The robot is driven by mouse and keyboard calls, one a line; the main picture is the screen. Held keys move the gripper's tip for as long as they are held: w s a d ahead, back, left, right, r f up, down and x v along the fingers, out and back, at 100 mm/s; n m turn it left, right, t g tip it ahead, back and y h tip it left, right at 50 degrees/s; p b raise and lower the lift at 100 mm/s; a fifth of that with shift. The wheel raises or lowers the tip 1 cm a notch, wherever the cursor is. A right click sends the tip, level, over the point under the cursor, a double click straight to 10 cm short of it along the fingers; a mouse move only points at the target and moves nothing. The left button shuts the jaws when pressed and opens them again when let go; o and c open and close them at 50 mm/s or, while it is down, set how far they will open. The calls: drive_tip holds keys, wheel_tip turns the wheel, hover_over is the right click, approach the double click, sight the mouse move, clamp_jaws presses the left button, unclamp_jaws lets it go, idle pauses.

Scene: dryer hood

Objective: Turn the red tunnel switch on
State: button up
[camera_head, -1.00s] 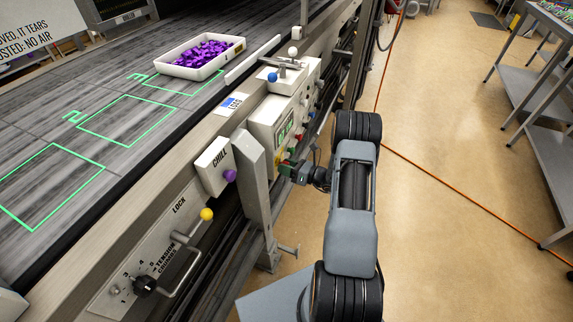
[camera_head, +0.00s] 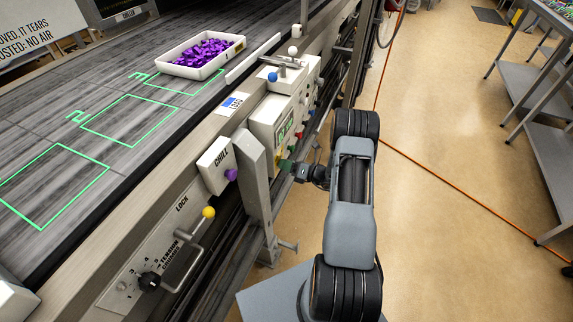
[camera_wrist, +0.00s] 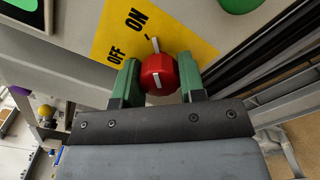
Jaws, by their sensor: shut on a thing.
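The red tunnel switch (camera_wrist: 158,75) is a red knob with a white line on its face, on a yellow plate (camera_wrist: 178,36) lettered OFF and ON. In the wrist view the white line runs nearly straight up and down, with a white mark above the knob near ON. My gripper (camera_wrist: 158,80) has its green fingers on both sides of the knob, shut on it. In the head view my gripper (camera_head: 290,167) reaches the front of the control panel (camera_head: 270,125), and the knob there is mostly hidden.
A purple knob (camera_head: 231,174) on the CHILL box and a yellow-knobbed lever (camera_head: 208,212) stand left of my gripper. A grey post (camera_head: 255,175) is close by. A white tray (camera_head: 205,68) of purple pieces lies on the belt.

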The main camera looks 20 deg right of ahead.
drive_tip(key=o, duration=0.9)
drive_tip(key=shift+o, duration=0.2)
drive_tip(key=v, duration=1.3)
drive_tip(key=shift+s+d, duration=0.25)
drive_tip(key=shift+s, duration=0.05)
